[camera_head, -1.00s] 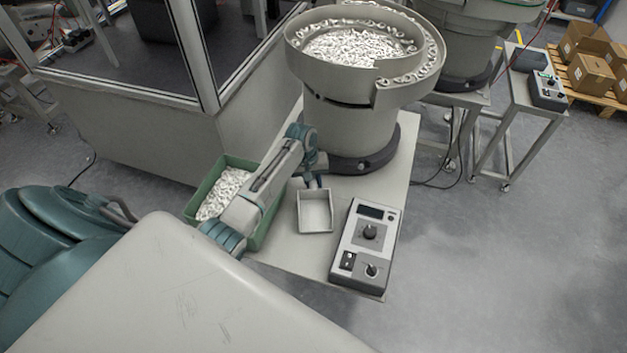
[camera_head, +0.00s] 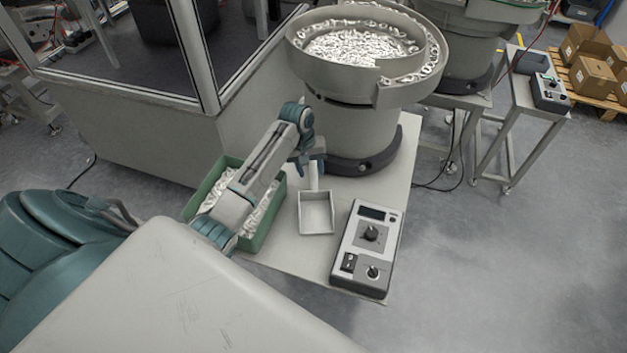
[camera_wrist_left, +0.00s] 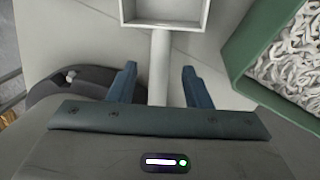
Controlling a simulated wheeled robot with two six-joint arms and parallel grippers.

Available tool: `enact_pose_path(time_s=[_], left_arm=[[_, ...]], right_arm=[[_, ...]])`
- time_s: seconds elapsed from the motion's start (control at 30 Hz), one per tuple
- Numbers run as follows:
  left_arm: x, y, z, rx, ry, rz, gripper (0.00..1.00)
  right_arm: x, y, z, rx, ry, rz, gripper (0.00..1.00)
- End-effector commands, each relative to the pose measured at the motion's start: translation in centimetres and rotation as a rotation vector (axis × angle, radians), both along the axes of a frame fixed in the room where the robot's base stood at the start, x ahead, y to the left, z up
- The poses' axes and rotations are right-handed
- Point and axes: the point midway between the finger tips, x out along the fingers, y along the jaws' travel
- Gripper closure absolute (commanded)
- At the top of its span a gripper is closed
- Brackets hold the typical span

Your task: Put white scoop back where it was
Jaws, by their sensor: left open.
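The white scoop (camera_head: 316,214) lies on the table between the green bin and the control box. Its handle points toward the bowl feeder. In the left wrist view the scoop's handle (camera_wrist_left: 159,65) runs between the two blue fingers, with clear gaps on both sides, and the tray part shows at the top edge. My left gripper (camera_head: 309,168) is open near the handle's end, and it also shows in the left wrist view (camera_wrist_left: 160,85). The handle's far end is hidden by the gripper body in the wrist view. My right gripper is not in view.
The green bin (camera_head: 272,222) of white caps stands left of the scoop, partly under my left arm. The grey control box (camera_head: 368,248) is close on the right. The bowl feeder (camera_head: 352,125) stands behind. The table (camera_head: 290,252) has bare room in front of the scoop.

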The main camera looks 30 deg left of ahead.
Motion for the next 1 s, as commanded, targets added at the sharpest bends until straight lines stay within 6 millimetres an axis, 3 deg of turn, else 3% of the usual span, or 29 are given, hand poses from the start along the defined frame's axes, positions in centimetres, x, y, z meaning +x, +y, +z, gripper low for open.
enact_pose_path(time_s=[0.13,0.33,1.0], left_arm=[[-0.1,0.5,2.8,0.002,-0.003,0.000,0.55],[-0.3,0.8,4.9,0.000,0.000,0.000,0.55],[-0.4,0.9,5.3,0.000,0.000,0.000,0.55]], right_arm=[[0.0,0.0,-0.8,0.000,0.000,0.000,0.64],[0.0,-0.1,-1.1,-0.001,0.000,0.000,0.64],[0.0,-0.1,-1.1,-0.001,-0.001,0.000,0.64]])
